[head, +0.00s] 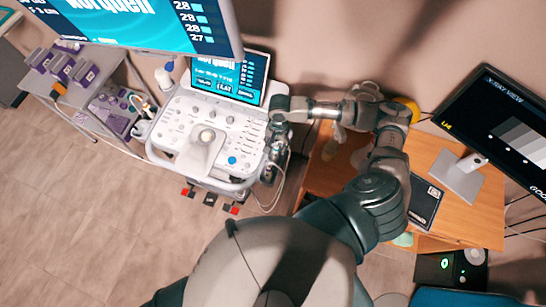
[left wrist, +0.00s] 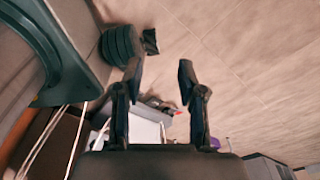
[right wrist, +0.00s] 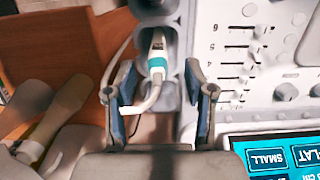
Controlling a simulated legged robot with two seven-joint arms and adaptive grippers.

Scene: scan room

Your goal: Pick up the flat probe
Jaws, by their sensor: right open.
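A white probe with a teal band (right wrist: 157,62) sits in a grey holder (right wrist: 172,22) on the side of the ultrasound console (head: 196,130), its pale cable curving down between my fingers. I cannot tell for certain that it is the flat probe. My right gripper (right wrist: 160,98) is open, with one finger on each side of the probe and cable, apart from the probe body. In the head view my right gripper (head: 272,165) is at the console's right edge and hides the holder there. My left gripper (left wrist: 159,72) is open and empty above the floor.
The console's small screen (head: 230,78) and a large monitor (head: 150,25) stand behind. A wooden desk (head: 460,205) with an X-ray monitor (head: 500,120) is at right. A cart with purple items (head: 75,70) is at left. Loose cables hang beside the console.

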